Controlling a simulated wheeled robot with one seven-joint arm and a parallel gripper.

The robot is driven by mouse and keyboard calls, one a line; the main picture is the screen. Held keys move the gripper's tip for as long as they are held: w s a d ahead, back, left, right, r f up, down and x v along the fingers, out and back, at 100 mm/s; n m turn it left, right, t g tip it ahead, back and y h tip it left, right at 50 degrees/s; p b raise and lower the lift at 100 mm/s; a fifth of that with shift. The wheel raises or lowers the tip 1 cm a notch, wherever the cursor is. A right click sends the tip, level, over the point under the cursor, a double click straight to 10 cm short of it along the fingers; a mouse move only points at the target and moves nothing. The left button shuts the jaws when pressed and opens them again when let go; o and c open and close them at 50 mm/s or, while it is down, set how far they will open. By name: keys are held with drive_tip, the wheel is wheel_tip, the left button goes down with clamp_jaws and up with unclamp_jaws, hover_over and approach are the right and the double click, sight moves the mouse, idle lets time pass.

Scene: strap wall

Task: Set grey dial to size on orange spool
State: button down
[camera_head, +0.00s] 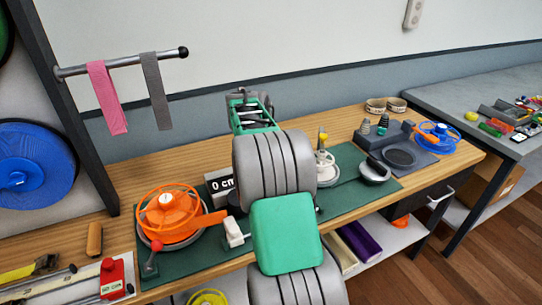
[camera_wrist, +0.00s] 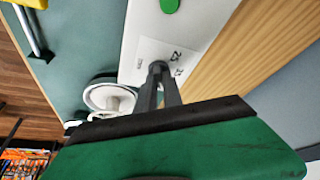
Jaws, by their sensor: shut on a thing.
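The orange spool (camera_head: 168,214) sits on a round base at the left of the green mat, with a pale label on its hub too small to read. My gripper (camera_wrist: 164,84) is shut on a small dark grey knob (camera_wrist: 157,67), which appears to be the grey dial. The dial stands on a white label with printed numbers, one looking like 25; the fingers hide part of the label. In the head view my arm hides the fingertips and the dial. A display (camera_head: 221,184) behind the spool reads 0 cm.
A red-knobbed lever (camera_head: 152,257) stands in front of the spool. A pink strap (camera_head: 106,97) and a grey strap (camera_head: 156,90) hang on a rail. A blue spool (camera_head: 437,136) is at the right. A white round part (camera_wrist: 112,97) lies left of the fingers in the wrist view.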

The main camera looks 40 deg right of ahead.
drive_tip(key=shift+w+a+f+m, duration=0.15)
drive_tip(key=shift+a+m, duration=0.05)
drive_tip(key=shift+m, duration=0.1)
drive_tip(key=c, duration=1.5)
unclamp_jaws()
drive_tip(key=shift+w+a, duration=0.1)
drive_tip(key=shift+w, duration=0.05)
drive_tip(key=shift+d, duration=0.2)
drive_tip(key=shift+r, duration=0.2)
drive_tip(key=v, duration=0.7)
drive_tip(key=shift+a+r, duration=0.25)
